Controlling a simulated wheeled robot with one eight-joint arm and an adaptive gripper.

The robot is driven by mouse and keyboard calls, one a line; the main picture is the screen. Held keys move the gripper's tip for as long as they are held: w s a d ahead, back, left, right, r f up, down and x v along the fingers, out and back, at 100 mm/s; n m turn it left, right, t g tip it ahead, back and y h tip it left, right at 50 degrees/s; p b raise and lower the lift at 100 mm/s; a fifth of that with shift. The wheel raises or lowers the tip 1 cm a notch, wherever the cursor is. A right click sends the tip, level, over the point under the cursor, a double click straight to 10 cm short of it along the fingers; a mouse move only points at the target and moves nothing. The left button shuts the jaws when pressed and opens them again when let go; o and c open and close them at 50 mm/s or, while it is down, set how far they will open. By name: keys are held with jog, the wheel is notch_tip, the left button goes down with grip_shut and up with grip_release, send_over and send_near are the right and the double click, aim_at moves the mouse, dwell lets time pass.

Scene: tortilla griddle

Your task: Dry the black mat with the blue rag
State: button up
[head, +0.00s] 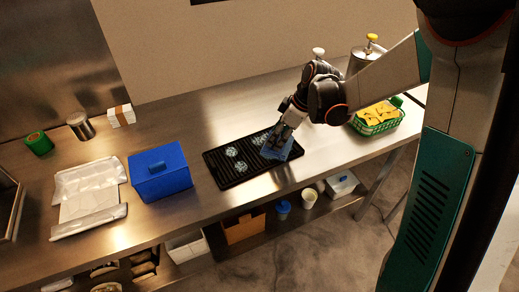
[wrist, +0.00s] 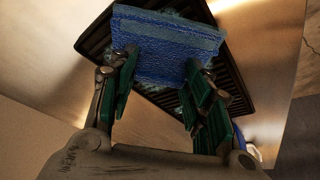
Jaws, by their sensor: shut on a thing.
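The black mat (head: 221,178) lies on the steel counter and has ridges. Pale bluish wet-looking patches (head: 231,152) show on its left and middle parts. My gripper (head: 281,137) is over the right part of the mat and is shut on the blue rag (head: 294,151). In the wrist view the blue rag (wrist: 165,38) spans the space between the fingers of my gripper (wrist: 158,75) and covers much of the black mat (wrist: 232,88). The rag appears low over the mat or on it; I cannot tell whether it touches.
A blue box (head: 160,172) stands left of the mat, near a foil-like tray (head: 89,197). A green basket (head: 378,125) with yellow items stands to the right. A metal canister (head: 362,60) is behind my arm. The counter's front edge is close to the mat.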

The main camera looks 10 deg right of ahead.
jog(key=shift+a, duration=0.45)
jog(key=shift+w+a+r, duration=0.1)
jog(key=shift+w, duration=1.6)
jog(key=o, duration=1.1)
jog(key=shift+c, duration=0.2)
jog(key=shift+r, duration=0.35)
